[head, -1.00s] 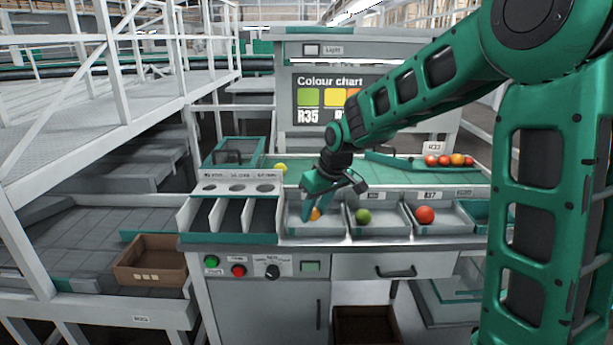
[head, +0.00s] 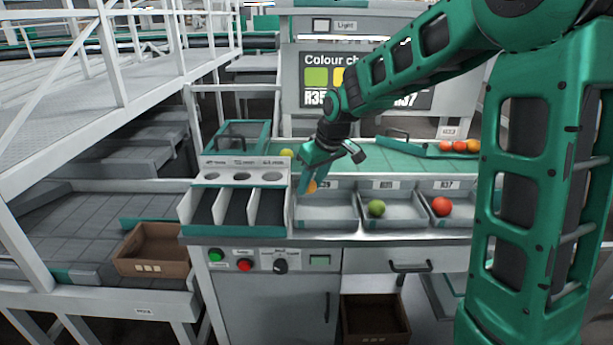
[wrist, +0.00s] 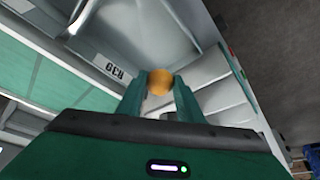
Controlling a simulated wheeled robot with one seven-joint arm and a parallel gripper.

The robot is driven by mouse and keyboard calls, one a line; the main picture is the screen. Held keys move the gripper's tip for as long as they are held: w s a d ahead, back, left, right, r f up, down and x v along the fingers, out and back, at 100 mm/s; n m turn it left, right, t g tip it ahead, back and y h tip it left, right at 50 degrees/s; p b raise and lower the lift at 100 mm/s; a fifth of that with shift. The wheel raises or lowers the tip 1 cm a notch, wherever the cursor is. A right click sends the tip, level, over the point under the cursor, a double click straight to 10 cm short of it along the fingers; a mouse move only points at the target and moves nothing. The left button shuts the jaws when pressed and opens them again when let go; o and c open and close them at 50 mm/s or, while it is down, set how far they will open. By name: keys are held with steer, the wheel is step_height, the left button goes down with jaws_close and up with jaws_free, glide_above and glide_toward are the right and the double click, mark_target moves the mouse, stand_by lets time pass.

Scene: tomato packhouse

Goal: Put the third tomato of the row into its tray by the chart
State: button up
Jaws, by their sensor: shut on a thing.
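My gripper (head: 308,186) is shut on an orange tomato (head: 312,186), raised at the back left corner of the left tray (head: 328,222). The tomato (wrist: 159,82) shows between the fingertips in the wrist view. The left tray looks empty, its label partly hidden by my gripper. The middle tray (head: 395,220) holds a green tomato (head: 377,208). The tray labelled R37 (head: 462,218) holds a red tomato (head: 441,206). Red and orange tomatoes (head: 458,146) stand in a row at the back right. The colour chart (head: 318,77) is partly hidden by my arm.
A slotted white rack (head: 238,174) stands just left of the trays. A yellow-green tomato (head: 286,153) lies behind it, near a green-framed bin (head: 238,137). Buttons and a drawer (head: 400,262) are on the front below. A brown crate (head: 150,250) sits at left.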

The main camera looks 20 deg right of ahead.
mark_target(308, 212)
steer(key=shift+f, duration=3.25)
steer(key=shift+f, duration=0.45)
steer(key=o, duration=0.8)
steer(key=shift+c, duration=1.4)
steer(key=shift+r, duration=3.5)
steer(key=shift+s, duration=0.1)
